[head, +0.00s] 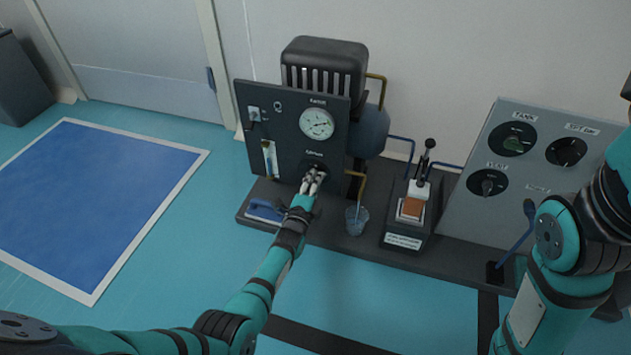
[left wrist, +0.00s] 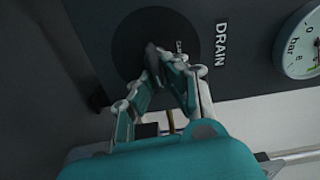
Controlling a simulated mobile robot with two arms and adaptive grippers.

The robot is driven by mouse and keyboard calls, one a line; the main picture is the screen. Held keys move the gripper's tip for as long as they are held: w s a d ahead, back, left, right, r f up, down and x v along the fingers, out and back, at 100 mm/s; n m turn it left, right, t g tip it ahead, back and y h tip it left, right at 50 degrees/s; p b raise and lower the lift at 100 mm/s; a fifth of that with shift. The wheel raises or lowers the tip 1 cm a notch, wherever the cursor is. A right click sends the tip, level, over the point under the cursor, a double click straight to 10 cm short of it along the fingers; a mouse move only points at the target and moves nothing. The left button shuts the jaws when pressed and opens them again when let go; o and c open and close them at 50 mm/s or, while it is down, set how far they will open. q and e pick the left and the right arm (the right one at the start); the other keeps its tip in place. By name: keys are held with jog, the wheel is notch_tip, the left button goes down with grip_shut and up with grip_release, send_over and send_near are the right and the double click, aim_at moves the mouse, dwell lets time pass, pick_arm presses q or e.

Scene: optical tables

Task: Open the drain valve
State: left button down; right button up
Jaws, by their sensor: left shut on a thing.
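The drain valve is a dark knob (left wrist: 153,60) on a round black plate (left wrist: 126,52), with the word DRAIN printed beside it in the left wrist view. Smaller lettering beside the knob is hard to read. In the head view it sits low on the dark front panel (head: 281,135), below a round white gauge (head: 317,123). My left gripper (head: 313,178) reaches the panel there. In the left wrist view the fingers of my left gripper (left wrist: 166,68) are closed around the knob and partly hide it. My right arm shows at the right edge, but its gripper is out of frame.
Below the panel, a glass beaker (head: 356,219) stands under a brass pipe (head: 359,185). A dark box with a lever (head: 426,160) is to its right. Further right is a grey panel (head: 526,190) with several dials. A blue mat (head: 95,205) lies on the left floor.

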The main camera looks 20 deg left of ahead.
aim_at(320, 148)
pick_arm(q)
jog(key=shift+f+m, duration=0.2)
jog(key=shift+m, duration=0.4)
jog(key=c, duration=1.4)
grip_release()
jog(key=shift+c, duration=0.2)
jog(key=shift+r, duration=0.1)
notch_tip(320, 148, up, 10)
jog(key=shift+f, duration=0.1)
